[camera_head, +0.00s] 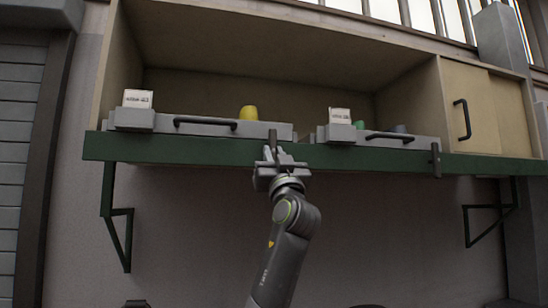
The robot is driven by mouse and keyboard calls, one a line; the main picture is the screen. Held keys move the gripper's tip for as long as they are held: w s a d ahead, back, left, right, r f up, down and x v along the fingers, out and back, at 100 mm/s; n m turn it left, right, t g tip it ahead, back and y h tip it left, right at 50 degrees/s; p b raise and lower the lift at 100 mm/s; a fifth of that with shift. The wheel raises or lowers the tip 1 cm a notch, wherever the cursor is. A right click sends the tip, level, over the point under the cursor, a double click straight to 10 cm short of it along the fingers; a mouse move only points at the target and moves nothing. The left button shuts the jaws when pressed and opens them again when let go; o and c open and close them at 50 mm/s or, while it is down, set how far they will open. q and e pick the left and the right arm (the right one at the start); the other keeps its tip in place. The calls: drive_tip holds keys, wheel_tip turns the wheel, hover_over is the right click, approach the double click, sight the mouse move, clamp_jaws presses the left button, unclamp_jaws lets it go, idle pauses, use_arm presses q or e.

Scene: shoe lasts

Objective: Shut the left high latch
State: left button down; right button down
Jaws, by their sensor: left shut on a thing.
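The left high latch (272,143) is a small dark upright bar at the front green edge of the high shelf, by the right end of the left grey tray (262,130). My left gripper (278,160) reaches up from below and is shut on this latch. The fingers hide the latch's lower part, and its exact angle is hard to tell. My right gripper is not in view.
A similar dark latch (436,160) stands upright at the right end of the right grey tray (318,134). Both trays have black handles and white labels. A yellow object (248,113) sits in the left tray. Green brackets (116,230) support the shelf (190,150); the space below looks mostly clear.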

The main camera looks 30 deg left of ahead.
use_arm(q)
drive_tip(key=c, duration=1.3)
unclamp_jaws()
drive_tip(key=shift+c, duration=0.2)
